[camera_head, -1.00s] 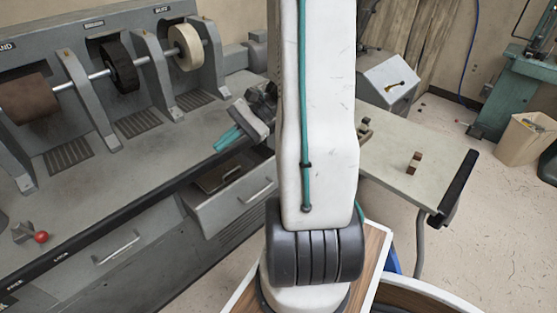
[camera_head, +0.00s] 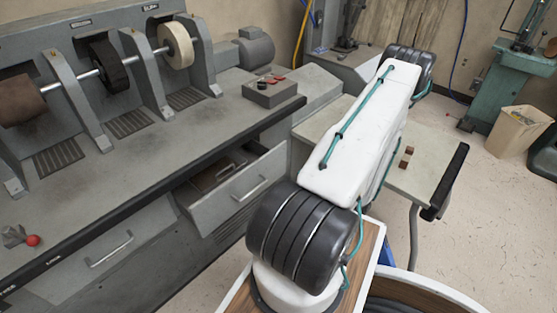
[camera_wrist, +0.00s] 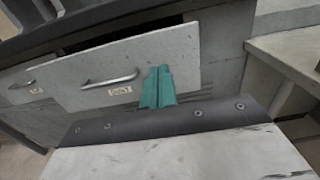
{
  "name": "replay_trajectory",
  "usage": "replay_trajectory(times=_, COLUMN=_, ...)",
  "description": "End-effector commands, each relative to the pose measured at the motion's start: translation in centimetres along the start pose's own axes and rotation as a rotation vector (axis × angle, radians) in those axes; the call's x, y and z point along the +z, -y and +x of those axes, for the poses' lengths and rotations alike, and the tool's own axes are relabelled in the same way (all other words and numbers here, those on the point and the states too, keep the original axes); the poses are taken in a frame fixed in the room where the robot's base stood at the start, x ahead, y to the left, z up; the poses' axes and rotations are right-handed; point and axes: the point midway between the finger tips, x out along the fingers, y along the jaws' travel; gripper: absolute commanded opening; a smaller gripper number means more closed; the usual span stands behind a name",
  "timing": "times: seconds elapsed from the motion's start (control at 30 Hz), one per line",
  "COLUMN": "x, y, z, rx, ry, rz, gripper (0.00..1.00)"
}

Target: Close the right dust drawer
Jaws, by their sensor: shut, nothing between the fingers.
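The right dust drawer (camera_head: 246,190) stands open under the bench in the head view, its inside and a brown object in it showing behind the grey front. In the wrist view its front (camera_wrist: 180,58) fills the upper middle, with a bar handle (camera_wrist: 109,79) and a small label below the handle. My gripper (camera_wrist: 158,72) shows in the wrist view with its teal fingers shut together and empty. The fingers are in front of the drawer front, right of the handle. I cannot tell whether they touch it. My gripper is hidden in the head view.
A left drawer (camera_head: 105,255) under the same bench looks shut. A side table (camera_head: 430,180) with small brown blocks stands to the right. The bench (camera_head: 100,170) carries grinding wheels, and a grey box (camera_head: 272,92) sits near its right end.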

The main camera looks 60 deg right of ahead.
Motion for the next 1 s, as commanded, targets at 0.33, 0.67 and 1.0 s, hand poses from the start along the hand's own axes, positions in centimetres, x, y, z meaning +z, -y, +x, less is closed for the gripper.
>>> replay_trajectory(times=0.33, x=0.1, y=-0.2, z=7.3, rx=0.011, ry=0.001, rz=-0.003, gripper=0.00)
replay_trajectory(times=0.67, x=0.1, y=-0.2, z=12.1, rx=0.007, ry=0.001, rz=-0.002, gripper=0.00)
replay_trajectory(times=1.0, x=0.1, y=-0.1, z=12.8, rx=0.005, ry=0.001, rz=-0.002, gripper=0.00)
